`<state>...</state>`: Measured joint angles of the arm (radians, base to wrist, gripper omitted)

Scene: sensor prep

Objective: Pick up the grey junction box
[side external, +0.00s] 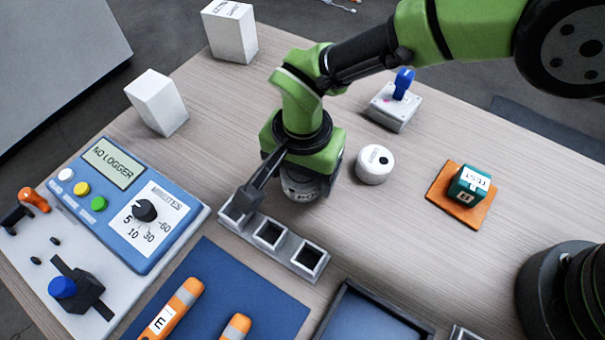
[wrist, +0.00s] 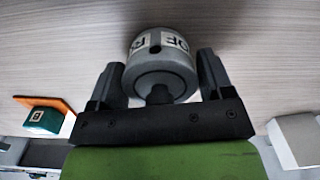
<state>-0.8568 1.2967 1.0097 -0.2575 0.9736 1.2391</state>
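A round grey body with a white lettered label and a dark stub, which I take to be the grey junction box (wrist: 165,75), lies between my fingers in the wrist view. In the side view it (side external: 303,188) shows under my wrist, its upper part hidden. My gripper (wrist: 160,78) is open, one finger to each side of it. Any narrow gap at the finger faces is too small to judge. In the side view one dark finger of my gripper (side external: 252,192) points down and left, apart from the grey body; the other is hidden.
A grey tray with three compartments (side external: 288,247) stands close in front. A white round part (side external: 374,165) and a teal block (side external: 463,185) on an orange pad (side external: 440,200) are to the right. A grey box with a blue part (side external: 390,112) stands behind. A blue logger (side external: 110,195) is left.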

